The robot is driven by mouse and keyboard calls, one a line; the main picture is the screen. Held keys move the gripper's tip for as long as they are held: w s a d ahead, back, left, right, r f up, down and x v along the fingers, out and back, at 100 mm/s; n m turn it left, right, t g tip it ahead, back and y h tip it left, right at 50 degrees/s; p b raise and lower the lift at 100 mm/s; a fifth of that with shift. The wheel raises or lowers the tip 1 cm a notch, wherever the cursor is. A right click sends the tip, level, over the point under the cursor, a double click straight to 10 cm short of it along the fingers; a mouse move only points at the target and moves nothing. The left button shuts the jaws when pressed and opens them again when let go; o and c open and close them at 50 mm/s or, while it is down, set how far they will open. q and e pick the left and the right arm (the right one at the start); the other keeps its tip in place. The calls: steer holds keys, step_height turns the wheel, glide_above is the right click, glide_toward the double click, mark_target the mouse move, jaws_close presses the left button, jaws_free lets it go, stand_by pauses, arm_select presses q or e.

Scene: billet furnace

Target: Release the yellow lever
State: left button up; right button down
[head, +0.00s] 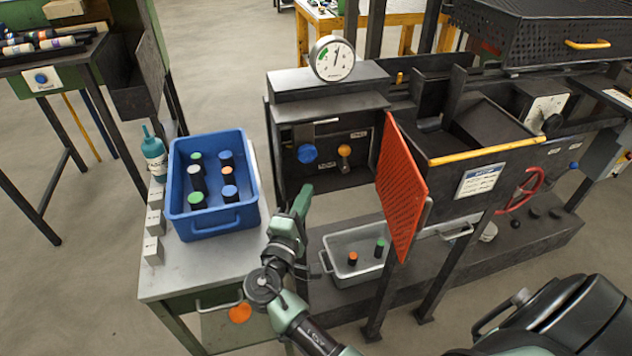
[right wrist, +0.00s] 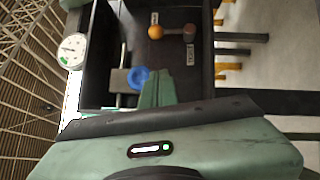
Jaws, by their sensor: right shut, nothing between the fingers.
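The yellow lever's round orange-yellow knob (head: 344,150) is on the dark panel under the gauge. It also shows in the right wrist view (right wrist: 155,32), with a short bar leading to a brownish ball (right wrist: 189,30). A blue knob (head: 307,153) sits left of it on the same panel. My right gripper (head: 302,192) is in front of and below the panel, apart from the lever. Its fingers (right wrist: 158,88) are shut with nothing between them, pointing towards the panel near the blue knob (right wrist: 138,78). My left gripper is out of view.
An orange perforated plate (head: 402,185) stands right of the panel, close to its opening. A blue crate (head: 214,228) with several dark cylinders sits on the grey table at left. A grey tray (head: 350,278) is low below the panel. A round gauge (head: 332,58) stands on top.

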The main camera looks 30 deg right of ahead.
mark_target(345, 159)
steer(key=p+x, duration=0.2)
steer(key=x, duration=0.7)
steer(key=shift+r, duration=0.2)
steer(key=shift+s+d+r+p, duration=0.1)
steer(key=shift+d+p, duration=0.25)
steer(key=shift+d, duration=0.25)
steer(key=shift+s+d+r+p, duration=0.1)
steer(key=shift+d+p, duration=0.2)
steer(key=shift+d, duration=0.95)
steer(key=shift+d+r+p, duration=0.1)
steer(key=shift+d+p, duration=0.05)
steer(key=shift+p, duration=0.15)
